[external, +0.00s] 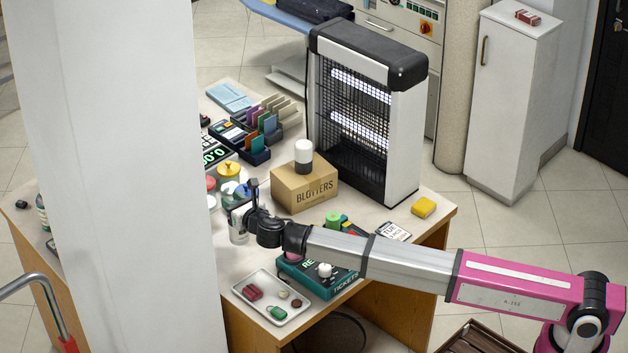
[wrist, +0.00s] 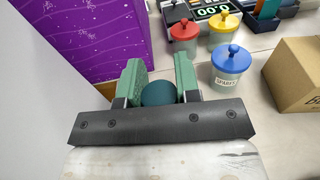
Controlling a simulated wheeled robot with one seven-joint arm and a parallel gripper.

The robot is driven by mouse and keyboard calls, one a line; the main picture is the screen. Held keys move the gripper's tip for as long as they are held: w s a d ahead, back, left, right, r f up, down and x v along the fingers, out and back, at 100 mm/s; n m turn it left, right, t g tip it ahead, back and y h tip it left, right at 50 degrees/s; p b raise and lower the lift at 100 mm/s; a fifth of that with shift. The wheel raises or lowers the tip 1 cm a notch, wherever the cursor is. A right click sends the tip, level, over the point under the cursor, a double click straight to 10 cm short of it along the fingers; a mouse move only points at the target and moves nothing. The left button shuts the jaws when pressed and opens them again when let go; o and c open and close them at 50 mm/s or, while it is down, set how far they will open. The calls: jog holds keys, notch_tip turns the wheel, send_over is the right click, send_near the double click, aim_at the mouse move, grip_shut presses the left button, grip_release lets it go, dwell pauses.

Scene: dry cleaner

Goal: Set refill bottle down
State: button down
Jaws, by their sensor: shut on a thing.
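My gripper (wrist: 158,80) is shut on the refill bottle (wrist: 158,94), with one green-padded finger on each side. In the wrist view only its round dark teal top shows; my gripper hides the rest. In the external view my gripper (external: 251,214) is over the left part of the counter (external: 385,212), beside the pillar. I cannot tell whether the bottle's base touches the counter.
Canisters with red (wrist: 184,36), yellow (wrist: 225,29) and blue (wrist: 231,64) lids stand close by. A purple box (wrist: 92,38) is at left. A cardboard box (external: 304,187), a tray (external: 273,301), a teal ticket box (external: 318,276) and a white pillar (external: 120,170) surround my gripper.

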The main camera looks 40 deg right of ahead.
notch_tip(320, 180, down, 6)
jog(key=w+d, duration=0.1)
jog(key=w, duration=0.1)
jog(key=shift+w+d, duration=0.15)
jog(key=shift+d, duration=0.2)
jog(key=c, duration=0.8)
grip_release()
jog(key=shift+r, duration=0.1)
jog(key=s, duration=0.8)
jog(key=s+a, duration=0.1)
jog(key=s, duration=0.3)
jog(key=shift+a+r, duration=0.1)
jog(key=shift+r, duration=0.2)
